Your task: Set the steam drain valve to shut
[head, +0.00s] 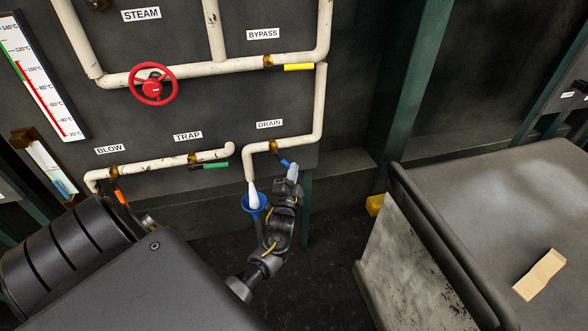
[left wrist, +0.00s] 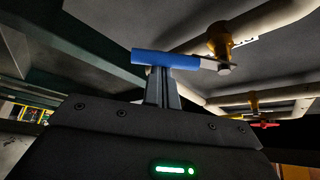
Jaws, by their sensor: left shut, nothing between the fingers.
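The drain valve (head: 274,146) is a brass body on the white pipe under the DRAIN label (head: 269,124). Its blue lever (head: 285,163) slants down and to the right, at an angle to the pipe run. My left gripper (head: 293,172) is at the lever's free end, shut with nothing between its fingers. In the left wrist view the blue lever (left wrist: 150,57) crosses just beyond the closed fingertips (left wrist: 161,78). They look very close to it or against it; I cannot tell which. The brass valve body (left wrist: 219,40) is to the right there. My right gripper is not in view.
A blue funnel (head: 251,203) is below the drain outlet, close to my left wrist. Other valves have a yellow bypass lever (head: 299,67), a green trap lever (head: 216,165), an orange blow lever (head: 121,196) and a red steam wheel (head: 153,84). A grey bench (head: 480,210) stands at right.

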